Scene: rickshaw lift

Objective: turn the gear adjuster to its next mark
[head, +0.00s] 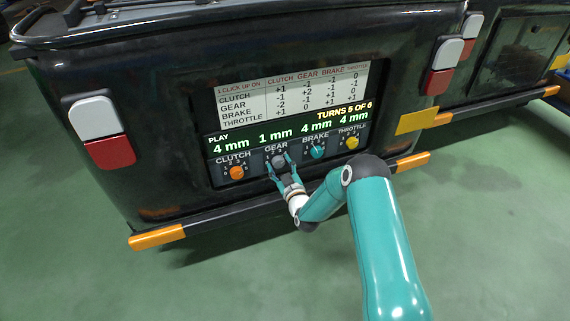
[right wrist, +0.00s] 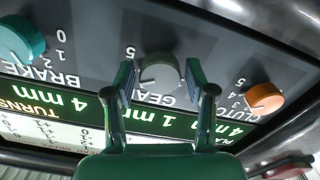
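The grey gear adjuster (head: 279,159) is on the dark panel, between the orange clutch knob (head: 237,172) and the teal brake knob (head: 317,152). In the right wrist view the gear adjuster (right wrist: 161,72) sits between my fingers, its pale pointer line toward the lower left. My right gripper (head: 281,166) is open around it; in the right wrist view a gap shows between each fingertip (right wrist: 162,83) and the knob. Fingers hide part of the gear scale. The display (head: 285,130) reads 1 mm for gear and 4 mm for the others. My left gripper is out of view.
The yellow throttle knob (head: 351,143) is at the right end of the row. A table of numbers (head: 290,92) is above the display. A dark bumper (head: 235,213) with orange ends runs below the panel. The green floor (head: 220,285) in front is clear.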

